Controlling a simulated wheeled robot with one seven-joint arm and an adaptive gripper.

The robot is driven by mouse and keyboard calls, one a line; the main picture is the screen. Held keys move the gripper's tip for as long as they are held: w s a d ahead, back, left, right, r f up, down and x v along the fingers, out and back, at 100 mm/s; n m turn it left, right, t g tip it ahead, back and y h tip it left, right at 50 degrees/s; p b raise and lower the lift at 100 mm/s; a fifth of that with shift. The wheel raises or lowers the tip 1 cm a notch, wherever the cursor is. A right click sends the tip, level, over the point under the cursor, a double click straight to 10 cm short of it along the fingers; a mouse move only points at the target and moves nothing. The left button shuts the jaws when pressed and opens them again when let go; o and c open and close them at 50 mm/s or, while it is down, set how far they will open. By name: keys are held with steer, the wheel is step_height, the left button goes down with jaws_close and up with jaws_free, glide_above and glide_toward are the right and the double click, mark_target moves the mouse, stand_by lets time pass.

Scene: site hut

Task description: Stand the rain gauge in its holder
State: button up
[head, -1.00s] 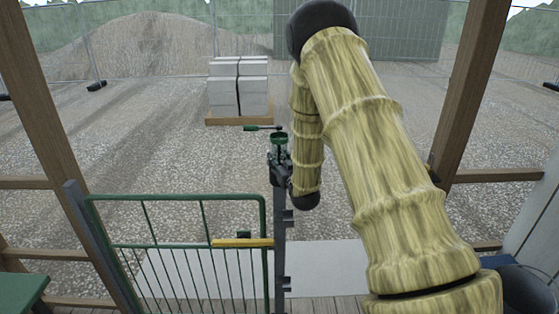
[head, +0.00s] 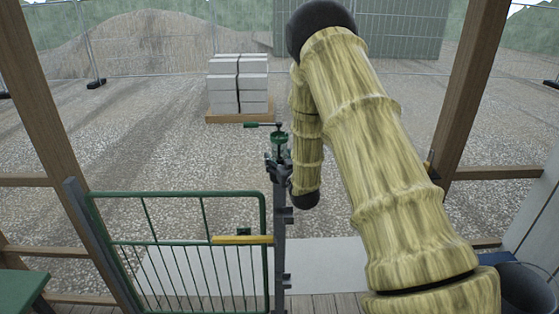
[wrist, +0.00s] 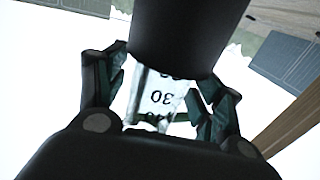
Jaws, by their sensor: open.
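The rain gauge shows in the wrist view as a clear tube (wrist: 158,98) with black numbers such as 30, between my gripper's fingers (wrist: 160,100). The fingers are open, one on each side of the tube; contact cannot be told. In the head view my gripper (head: 279,160) is at the top of the grey gate post (head: 280,240). A green, funnel-like top (head: 279,139) shows there, with a green bar (head: 258,125) reaching left. The holder is not clearly made out near the post top, and the gauge's foot is hidden, so its seating cannot be told.
A green gate (head: 180,194) with a yellow bar (head: 242,240) stands left of the post. Timber posts (head: 40,110) frame both sides. Beyond lie gravel and a pallet of grey blocks (head: 238,85). A green surface (head: 20,293) is at the lower left.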

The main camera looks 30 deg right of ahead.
steer(key=shift+r, duration=0.15)
steer(key=shift+r+p, duration=0.2)
steer(key=shift+p, duration=0.15)
steer(key=b+v, duration=0.5)
steer(key=v, duration=0.7)
steer(key=s+a+f+g+y, duration=0.1)
steer(key=s+a+f+g, duration=0.25)
steer(key=f, duration=0.55)
steer(key=s+a+f+n+g+y, duration=0.15)
steer(key=s+a+f, duration=0.35)
steer(key=f, duration=0.5)
steer(key=s+a+f+m+g, duration=0.1)
steer(key=s+a+f+g, duration=0.35)
steer(key=f, duration=0.45)
steer(key=s+a+f+g, duration=0.2)
steer(key=s+a+f, duration=0.2)
steer(key=s, duration=0.5)
steer(key=s+a+f+n+g+y, duration=0.1)
steer(key=s+a+f+g, duration=0.2)
steer(key=s, duration=0.6)
steer(key=s+a+f+g, duration=0.3)
steer(key=s+a+f, duration=0.3)
steer(key=s, duration=0.4)
steer(key=shift+f+n+y, duration=0.35)
steer(key=shift+f, duration=0.3)
